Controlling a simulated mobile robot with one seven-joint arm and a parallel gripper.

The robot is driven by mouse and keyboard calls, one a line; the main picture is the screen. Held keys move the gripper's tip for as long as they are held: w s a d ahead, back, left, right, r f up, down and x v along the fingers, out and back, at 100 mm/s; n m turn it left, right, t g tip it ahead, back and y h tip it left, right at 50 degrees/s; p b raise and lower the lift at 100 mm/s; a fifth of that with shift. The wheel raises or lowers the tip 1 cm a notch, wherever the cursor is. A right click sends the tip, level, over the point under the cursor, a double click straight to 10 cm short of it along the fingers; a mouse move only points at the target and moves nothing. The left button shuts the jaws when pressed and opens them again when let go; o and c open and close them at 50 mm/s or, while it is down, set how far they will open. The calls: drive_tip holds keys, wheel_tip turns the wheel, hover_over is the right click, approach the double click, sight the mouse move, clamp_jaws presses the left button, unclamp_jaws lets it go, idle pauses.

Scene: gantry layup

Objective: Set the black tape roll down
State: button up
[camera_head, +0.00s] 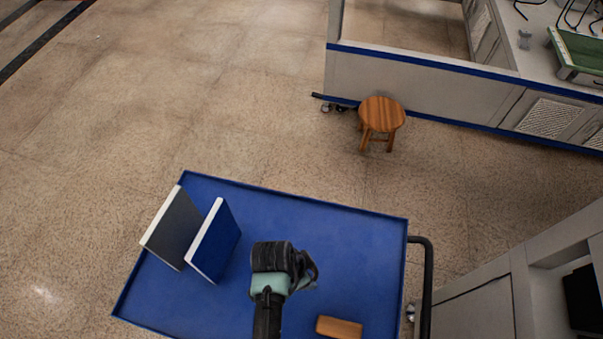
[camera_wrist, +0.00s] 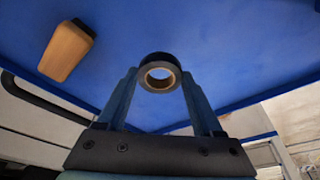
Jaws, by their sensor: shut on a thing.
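The black tape roll (camera_wrist: 160,57), a dark ring with a tan core, shows in the wrist view between the two fingertips of my gripper (camera_wrist: 160,74). The gripper is shut on it. In the head view my gripper (camera_head: 305,270) is over the blue top of a cart (camera_head: 340,225), right of its middle. The roll cannot be made out clearly there, as my wrist hides much of that spot. I cannot tell whether the roll touches the blue surface.
Two upright book-like panels, one grey (camera_head: 172,228) and one blue (camera_head: 217,243), stand on the cart's left. A wooden block (camera_head: 339,327) lies near its front right, also in the wrist view (camera_wrist: 66,52). A wooden stool (camera_head: 381,115) stands beyond. The cart's back right is clear.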

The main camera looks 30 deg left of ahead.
drive_tip(key=shift+f, duration=2.15)
drive_tip(key=shift+f, duration=0.2)
drive_tip(key=o, duration=1.4)
drive_tip(key=shift+c, duration=0.2)
drive_tip(key=shift+r, duration=0.1)
drive_tip(key=v, duration=1.2)
drive_tip(key=shift+r, duration=0.1)
